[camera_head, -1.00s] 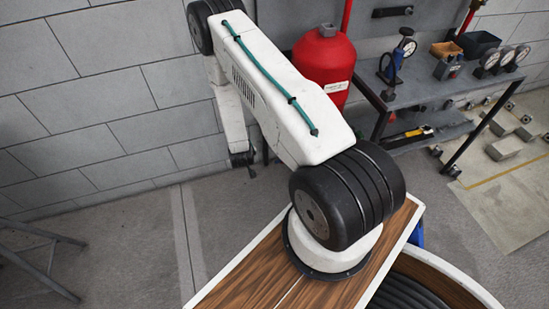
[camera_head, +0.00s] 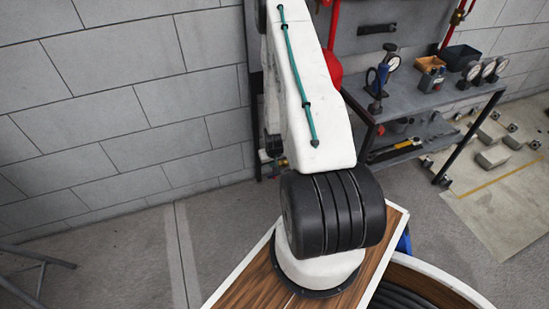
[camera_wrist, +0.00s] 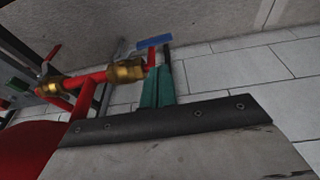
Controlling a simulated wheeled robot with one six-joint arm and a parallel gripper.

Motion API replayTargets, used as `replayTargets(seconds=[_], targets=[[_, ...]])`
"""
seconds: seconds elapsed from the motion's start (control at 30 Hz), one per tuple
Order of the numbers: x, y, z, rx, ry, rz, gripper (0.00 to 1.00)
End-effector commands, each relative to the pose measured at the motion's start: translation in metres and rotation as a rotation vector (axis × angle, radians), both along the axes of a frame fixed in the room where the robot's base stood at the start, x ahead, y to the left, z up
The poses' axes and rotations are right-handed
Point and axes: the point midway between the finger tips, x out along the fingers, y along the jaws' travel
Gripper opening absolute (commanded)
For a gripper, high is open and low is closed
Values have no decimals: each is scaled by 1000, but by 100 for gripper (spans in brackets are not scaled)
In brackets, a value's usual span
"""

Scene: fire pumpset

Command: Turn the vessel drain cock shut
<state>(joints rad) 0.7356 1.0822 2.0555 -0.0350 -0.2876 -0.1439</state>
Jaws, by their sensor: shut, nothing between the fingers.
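In the wrist view a red pipe carries a brass cock body (camera_wrist: 125,73). A flat blue lever (camera_wrist: 154,41) stands at its right end, by a small red tip. My gripper (camera_wrist: 160,75) shows as teal fingers pointing up the picture, closed together and empty. Their tips lie close to the blue lever; I cannot tell whether they touch it. A second brass fitting (camera_wrist: 50,86) with a grey handle sits further left. The red vessel (camera_wrist: 28,145) fills the lower left corner. In the head view my arm hides the gripper, the cock and most of the vessel (camera_head: 332,68).
A grey bench (camera_head: 425,95) with gauges (camera_head: 471,72) and small bins (camera_head: 462,57) stands right of my arm. Grey blocks (camera_head: 493,157) lie on the floor beyond it. A block wall (camera_head: 120,100) runs behind. The floor at left is mostly clear, except metal legs (camera_head: 38,265).

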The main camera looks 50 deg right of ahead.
Motion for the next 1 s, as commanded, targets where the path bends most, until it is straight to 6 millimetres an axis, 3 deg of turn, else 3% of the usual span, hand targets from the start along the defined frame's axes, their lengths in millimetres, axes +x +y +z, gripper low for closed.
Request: replayTargets(seconds=[0.2,0.4,0.77,0.8,1.0], targets=[[4,-7,-42,2,2,-1,0],[3,-9,-62,1,1,-1,0],[4,-9,-65,-1,-1,0,0],[3,-19,-65,-1,-2,-2,0],[2,-12,-66,-11,5,-5,0]])
